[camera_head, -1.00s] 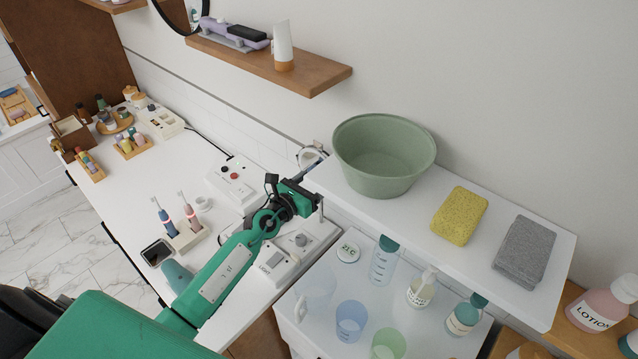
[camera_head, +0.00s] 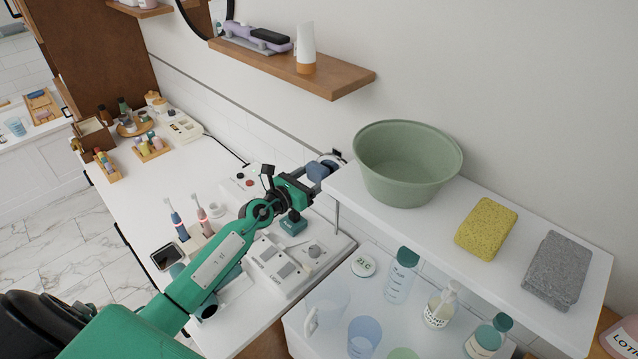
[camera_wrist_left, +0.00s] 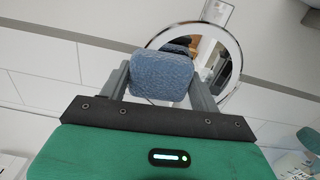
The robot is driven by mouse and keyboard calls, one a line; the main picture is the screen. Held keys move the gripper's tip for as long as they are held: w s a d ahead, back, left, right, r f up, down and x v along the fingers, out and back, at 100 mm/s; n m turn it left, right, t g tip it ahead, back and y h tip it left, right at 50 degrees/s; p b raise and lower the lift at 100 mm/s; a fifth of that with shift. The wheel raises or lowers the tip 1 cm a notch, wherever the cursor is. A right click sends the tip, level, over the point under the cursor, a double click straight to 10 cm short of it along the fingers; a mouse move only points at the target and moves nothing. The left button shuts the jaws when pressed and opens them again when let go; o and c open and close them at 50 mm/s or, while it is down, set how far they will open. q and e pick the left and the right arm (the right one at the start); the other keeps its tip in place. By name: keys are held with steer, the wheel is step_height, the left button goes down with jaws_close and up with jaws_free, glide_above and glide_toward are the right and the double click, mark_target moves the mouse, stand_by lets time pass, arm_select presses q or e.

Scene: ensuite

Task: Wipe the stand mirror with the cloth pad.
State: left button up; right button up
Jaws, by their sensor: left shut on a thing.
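My left gripper (camera_head: 310,178) is shut on a blue cloth pad (camera_head: 322,169) at the wall side of the counter, left of the shelf with the green basin. In the left wrist view the fingers (camera_wrist_left: 162,82) hold the textured pad (camera_wrist_left: 161,76) by its sides. The round, silver-rimmed stand mirror (camera_wrist_left: 226,62) is directly beyond the pad, which covers its lower left part. A dark blue reflection shows just above the pad. I cannot tell whether pad and glass touch. In the head view the mirror (camera_head: 335,157) is mostly hidden behind the pad and gripper. My right gripper is out of view.
The white shelf (camera_head: 440,212) at right holds a green basin (camera_head: 408,165), yellow sponge (camera_head: 486,229) and grey cloth (camera_head: 557,270). White switch panels (camera_head: 290,262), a teal item (camera_head: 293,222) and toothbrushes (camera_head: 203,217) sit near my arm. A wooden wall shelf (camera_head: 330,80) is above.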

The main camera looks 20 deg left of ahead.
arm_select(q)
steer(key=shift+s+a, duration=0.2)
steer(key=shift+s, duration=0.4)
steer(key=v, duration=0.3)
steer(key=shift+s, duration=0.3)
steer(key=shift+s+a, duration=0.25)
steer(key=shift+s, duration=0.3)
